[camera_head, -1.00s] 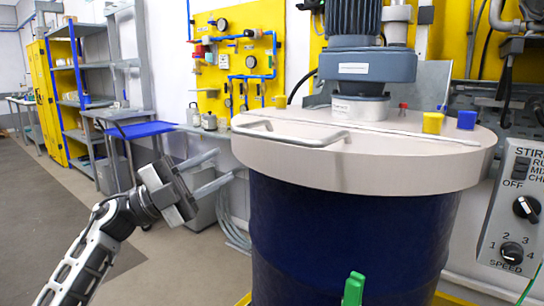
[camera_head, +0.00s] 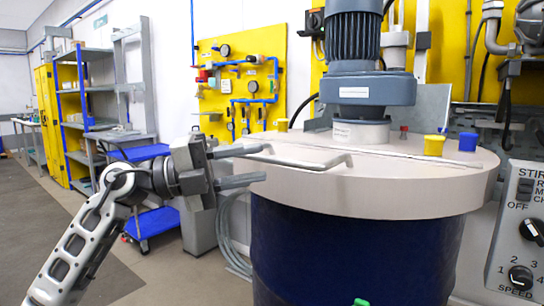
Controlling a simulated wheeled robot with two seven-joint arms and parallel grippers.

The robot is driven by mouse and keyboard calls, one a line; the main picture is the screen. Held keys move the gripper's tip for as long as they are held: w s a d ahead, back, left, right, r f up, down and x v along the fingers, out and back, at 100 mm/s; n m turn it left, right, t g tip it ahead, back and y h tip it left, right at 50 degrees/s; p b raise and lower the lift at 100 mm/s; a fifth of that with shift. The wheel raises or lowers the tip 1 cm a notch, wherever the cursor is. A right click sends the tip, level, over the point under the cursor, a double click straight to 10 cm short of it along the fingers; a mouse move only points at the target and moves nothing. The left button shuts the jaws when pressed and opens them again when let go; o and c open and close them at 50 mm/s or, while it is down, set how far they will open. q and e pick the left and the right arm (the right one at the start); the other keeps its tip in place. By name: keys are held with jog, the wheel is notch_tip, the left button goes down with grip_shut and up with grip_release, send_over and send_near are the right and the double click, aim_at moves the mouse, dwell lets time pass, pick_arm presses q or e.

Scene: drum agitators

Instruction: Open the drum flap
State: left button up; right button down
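The drum (camera_head: 350,255) is dark blue with a pale beige lid. The flap (camera_head: 370,175) is the front part of the lid, bounded by a seam behind it, and lies flat and shut. A grey metal handle bar (camera_head: 310,164) stands along its front left. My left gripper (camera_head: 262,163) comes in from the left at the lid's left edge. Its two fingers are apart, one above the other, with nothing seen between them. The upper finger overlaps the handle's left end in view; I cannot tell whether they touch. My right gripper is not in view.
A grey-blue motor (camera_head: 370,88) stands at the back of the lid. Yellow (camera_head: 434,145) and blue (camera_head: 468,142) blocks sit at its back right. A control box with knobs (camera_head: 520,235) is at the right. Shelves and a blue cart (camera_head: 152,222) stand left, with open floor before them.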

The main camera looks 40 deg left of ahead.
aim_at(267, 160)
pick_arm(q)
jog(key=shift+x, duration=2.1)
grip_shut()
jog(key=shift+r+p, duration=0.1)
jog(key=shift+p, duration=0.25)
